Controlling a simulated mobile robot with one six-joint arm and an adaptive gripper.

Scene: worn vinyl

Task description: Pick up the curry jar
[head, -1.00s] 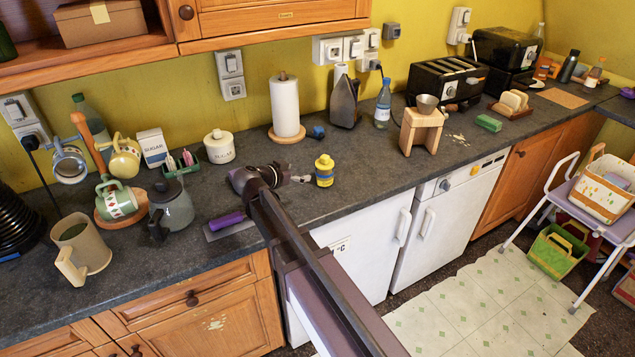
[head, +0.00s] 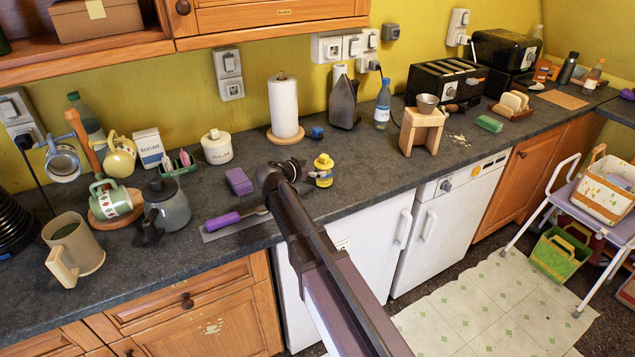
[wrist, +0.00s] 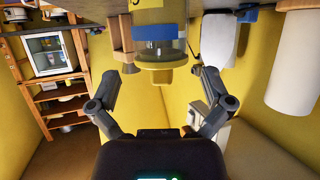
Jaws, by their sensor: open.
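The curry jar (head: 323,171), with a yellow lid and a yellow body, stands upright on the dark worktop near its front edge. In the wrist view, which is upside down, the jar (wrist: 160,48) shows its yellow lid, a clear part and a blue band. My gripper (wrist: 154,76) is open and empty, its two fingers spread on either side of the jar's line, with the jar just beyond the tips. In the head view my gripper (head: 306,172) is just left of the jar, largely hidden behind my own arm.
A purple block (head: 239,181) and a purple-handled trowel (head: 222,220) lie to the left. A paper towel roll (head: 284,108) and a small blue item (head: 317,132) are behind. A wooden stand (head: 421,132) is further right. The worktop right of the jar is clear.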

